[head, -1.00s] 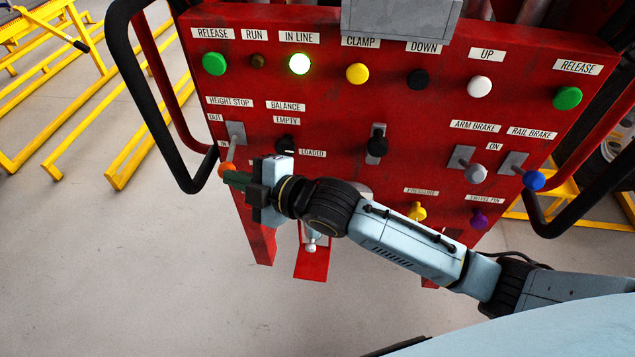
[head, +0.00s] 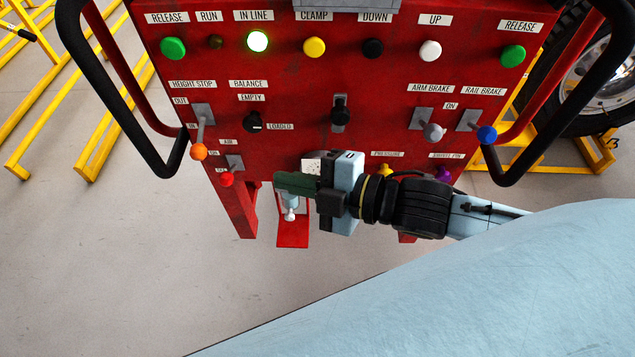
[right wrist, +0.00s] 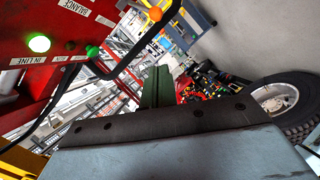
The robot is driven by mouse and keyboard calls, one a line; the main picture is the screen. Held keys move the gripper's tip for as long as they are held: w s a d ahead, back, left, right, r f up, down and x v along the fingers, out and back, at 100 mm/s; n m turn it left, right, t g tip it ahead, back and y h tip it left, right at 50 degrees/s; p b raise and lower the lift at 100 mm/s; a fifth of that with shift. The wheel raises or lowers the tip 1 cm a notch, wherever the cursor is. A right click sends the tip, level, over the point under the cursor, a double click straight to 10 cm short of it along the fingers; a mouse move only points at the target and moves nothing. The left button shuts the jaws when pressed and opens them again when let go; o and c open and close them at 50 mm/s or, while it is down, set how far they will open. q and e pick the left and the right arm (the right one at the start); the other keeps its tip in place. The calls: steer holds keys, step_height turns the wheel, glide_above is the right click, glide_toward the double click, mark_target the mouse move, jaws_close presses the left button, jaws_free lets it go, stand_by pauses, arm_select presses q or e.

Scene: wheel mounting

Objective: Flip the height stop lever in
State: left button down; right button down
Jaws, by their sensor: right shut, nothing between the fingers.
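The height stop lever has an orange knob (head: 198,152) at the left edge of the red control panel (head: 290,85). It points down, with its knob below the IN label. The orange knob also shows at the top of the right wrist view (right wrist: 155,14). My right gripper (head: 280,184) is in front of the lower middle of the panel, well to the right of the lever and apart from it. Its green fingers are together and hold nothing. The right wrist view shows the fingers (right wrist: 158,88) closed. My left gripper is not in view.
A red air lever (head: 227,179) sits just below and right of the orange knob. Black handles (head: 165,172) frame the panel on both sides. Arm brake (head: 433,131) and rail brake (head: 487,134) levers are at the right.

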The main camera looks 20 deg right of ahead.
steer(key=shift+v, duration=2.1)
